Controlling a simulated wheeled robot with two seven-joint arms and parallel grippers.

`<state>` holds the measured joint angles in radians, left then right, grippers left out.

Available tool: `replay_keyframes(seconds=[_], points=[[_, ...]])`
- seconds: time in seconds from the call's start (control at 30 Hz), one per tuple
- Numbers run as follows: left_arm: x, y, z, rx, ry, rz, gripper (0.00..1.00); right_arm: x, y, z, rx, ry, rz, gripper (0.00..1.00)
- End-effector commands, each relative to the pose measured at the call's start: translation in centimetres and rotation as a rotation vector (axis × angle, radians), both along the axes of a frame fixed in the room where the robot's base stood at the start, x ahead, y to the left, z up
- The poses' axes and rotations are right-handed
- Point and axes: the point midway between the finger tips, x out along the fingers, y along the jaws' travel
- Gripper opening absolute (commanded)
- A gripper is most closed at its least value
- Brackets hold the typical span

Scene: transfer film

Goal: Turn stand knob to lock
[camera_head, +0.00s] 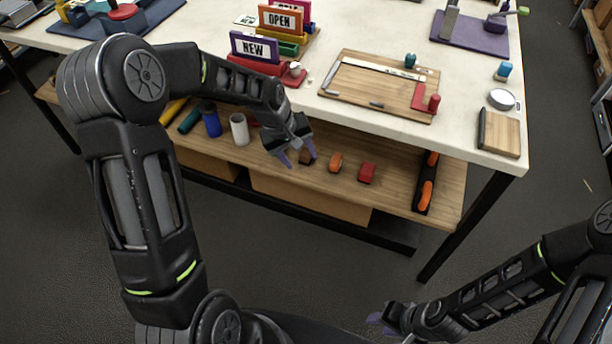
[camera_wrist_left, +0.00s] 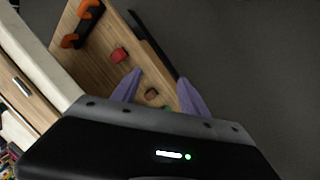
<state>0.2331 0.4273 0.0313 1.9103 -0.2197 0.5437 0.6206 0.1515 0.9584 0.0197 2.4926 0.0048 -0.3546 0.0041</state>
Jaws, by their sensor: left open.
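A red sign stand (camera_head: 255,64) holds a blue-framed NEW sign (camera_head: 256,48) on the table top. A small pale knob (camera_head: 295,69) shows at the stand's right end, on a red part. Which way the knob is turned is too small to tell. My left gripper (camera_head: 296,158) is open and empty, in front of the table edge over the lower shelf, well below and apart from the knob. Its purple fingers are spread in the left wrist view (camera_wrist_left: 158,80); the stand is not recognisable there. My right gripper (camera_head: 376,318) is low at the bottom, away from the table.
Orange OPEN (camera_head: 280,20) and pink-framed signs stand behind. A wooden board (camera_head: 350,85) with a red piece (camera_head: 426,100) lies right of the stand. The lower shelf (camera_head: 400,190) holds a brown block, an orange piece (camera_head: 336,162), a red block (camera_head: 367,172) and cylinders. The table edge overhangs the shelf.

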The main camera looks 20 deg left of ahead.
Motion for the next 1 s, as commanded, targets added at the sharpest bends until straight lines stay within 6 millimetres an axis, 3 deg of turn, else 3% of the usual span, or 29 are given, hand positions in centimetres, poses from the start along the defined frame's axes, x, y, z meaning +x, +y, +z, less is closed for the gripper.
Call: replay_keyframes(seconds=[0.1, 0.3, 1.0], points=[[-0.5, -1.5, -1.8, -0.009, -0.013, -0.046, 0.52, 0.0, 0.0, 0.0, 0.0, 0.0, 0.0, 0.36], [-1.1, -2.9, -3.5, -0.016, -0.033, -0.093, 0.52, 0.0, 0.0, 0.0, 0.0, 0.0, 0.0, 0.36], [-1.2, -3.2, -3.9, -0.017, -0.038, -0.104, 0.52, -0.1, 0.0, -0.1, -0.002, 0.003, 0.0, 0.36]])
